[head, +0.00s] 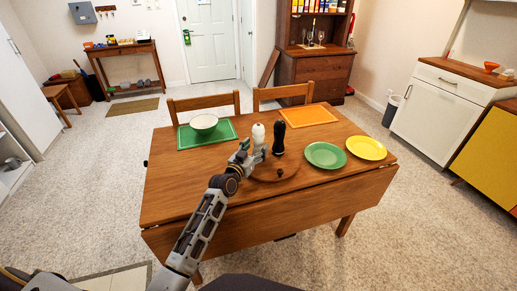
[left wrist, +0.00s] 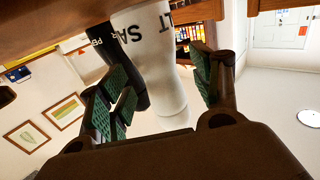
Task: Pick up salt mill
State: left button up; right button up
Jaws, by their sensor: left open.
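The white salt mill (head: 258,134) stands upright on the wooden table, beside the black pepper mill (head: 279,138). My left gripper (head: 250,154) is at the near left side of the salt mill, low down. In the left wrist view, which looks upside down, the salt mill (left wrist: 155,60) with its dark lettering lies between the spread fingers of my left gripper (left wrist: 162,90). The green-padded fingers are open, with a gap at the right finger. The pepper mill (left wrist: 98,42) shows partly hidden behind the salt mill. My right gripper is not in view.
A round wooden board (head: 270,176) lies by the mills. A white bowl (head: 204,122) sits on a green placemat (head: 188,140) to the left. A green plate (head: 325,155), a yellow plate (head: 366,148) and an orange placemat (head: 308,116) are to the right. The table's left front is clear.

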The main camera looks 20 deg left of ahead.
pick_arm(q)
jog(key=shift+w+d, duration=0.1)
jog(key=shift+w, duration=0.35)
jog(key=shift+w+d, duration=0.15)
jog(key=shift+w, duration=0.75)
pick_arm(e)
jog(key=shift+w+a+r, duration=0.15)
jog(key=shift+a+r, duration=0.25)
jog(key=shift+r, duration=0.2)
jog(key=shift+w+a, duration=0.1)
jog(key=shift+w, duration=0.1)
pick_arm(q)
jog(key=shift+c, duration=0.4)
jog(key=c, duration=1.2)
jog(key=shift+c, duration=0.5)
jog(key=shift+r, duration=0.15)
